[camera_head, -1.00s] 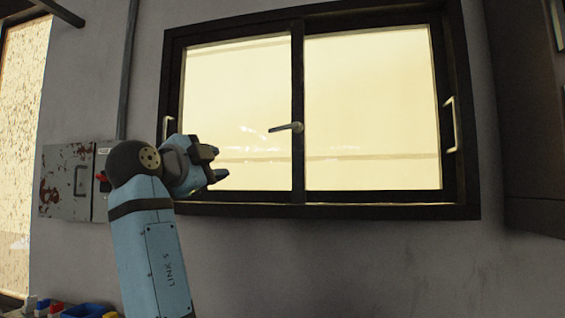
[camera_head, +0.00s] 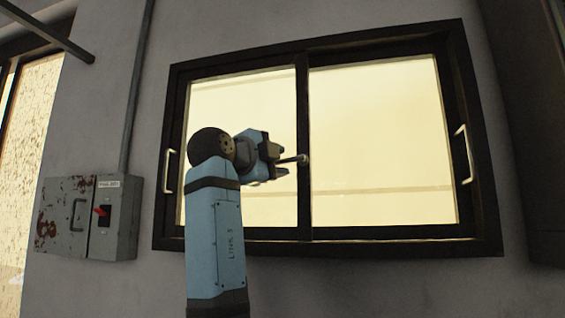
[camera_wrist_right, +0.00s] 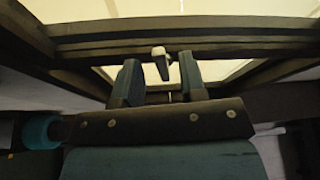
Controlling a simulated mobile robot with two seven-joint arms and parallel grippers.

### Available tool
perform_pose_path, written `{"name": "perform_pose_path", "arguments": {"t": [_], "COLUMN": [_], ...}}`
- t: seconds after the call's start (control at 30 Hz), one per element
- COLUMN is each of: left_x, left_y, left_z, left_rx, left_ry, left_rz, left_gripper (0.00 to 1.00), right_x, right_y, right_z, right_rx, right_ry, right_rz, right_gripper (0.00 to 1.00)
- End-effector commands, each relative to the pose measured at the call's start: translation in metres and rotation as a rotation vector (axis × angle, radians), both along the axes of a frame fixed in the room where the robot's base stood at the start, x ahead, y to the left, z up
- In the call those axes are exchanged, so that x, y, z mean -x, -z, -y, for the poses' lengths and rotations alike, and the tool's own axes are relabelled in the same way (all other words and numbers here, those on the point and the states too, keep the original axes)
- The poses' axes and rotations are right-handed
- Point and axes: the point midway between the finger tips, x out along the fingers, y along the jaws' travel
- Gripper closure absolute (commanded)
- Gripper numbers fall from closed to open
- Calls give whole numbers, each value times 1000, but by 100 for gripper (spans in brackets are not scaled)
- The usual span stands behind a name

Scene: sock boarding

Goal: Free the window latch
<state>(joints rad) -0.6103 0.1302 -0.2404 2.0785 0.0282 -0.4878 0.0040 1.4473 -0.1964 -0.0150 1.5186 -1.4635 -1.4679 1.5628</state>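The window latch (camera_head: 301,159) is a small pale handle on the dark centre bar of the sliding window. It points left, roughly level, from its pivot. My right gripper (camera_head: 279,161) is just left of the pivot, at the handle's free end. In the right wrist view the right gripper (camera_wrist_right: 160,74) has its two blue fingers apart, with the latch (camera_wrist_right: 161,60) showing in the gap between them. A gap shows on both sides of the handle, so the gripper is open and not clamped on it. My left gripper is not in view.
The dark window frame (camera_head: 400,233) surrounds two bright panes. Pale pull handles stand at its left (camera_head: 169,171) and right (camera_head: 465,154) sides. A grey electrical box (camera_head: 60,222) with a red switch (camera_head: 102,211) hangs on the wall at left.

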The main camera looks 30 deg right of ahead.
Motion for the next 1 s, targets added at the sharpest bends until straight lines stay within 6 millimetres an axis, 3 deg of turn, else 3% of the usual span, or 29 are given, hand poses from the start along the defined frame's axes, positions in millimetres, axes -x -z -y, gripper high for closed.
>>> {"name": "perform_pose_path", "arguments": {"t": [0.2,0.5,0.53,0.7,0.83,1.0], "left_x": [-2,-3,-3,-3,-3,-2], "left_y": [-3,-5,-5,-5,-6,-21], "left_z": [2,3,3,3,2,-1], "left_rx": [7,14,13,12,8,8], "left_ry": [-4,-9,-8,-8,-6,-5], "left_rz": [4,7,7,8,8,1], "left_gripper": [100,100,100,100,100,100], "right_x": [-6,-7,-7,-7,-7,-8], "right_y": [-2,-1,-1,-1,-2,-12], "right_z": [19,22,22,22,22,21], "right_rx": [-1,0,0,0,-3,-77], "right_ry": [1,0,0,0,0,-2], "right_rz": [0,0,0,0,1,85], "right_gripper": [62,62,64,100,100,100]}}
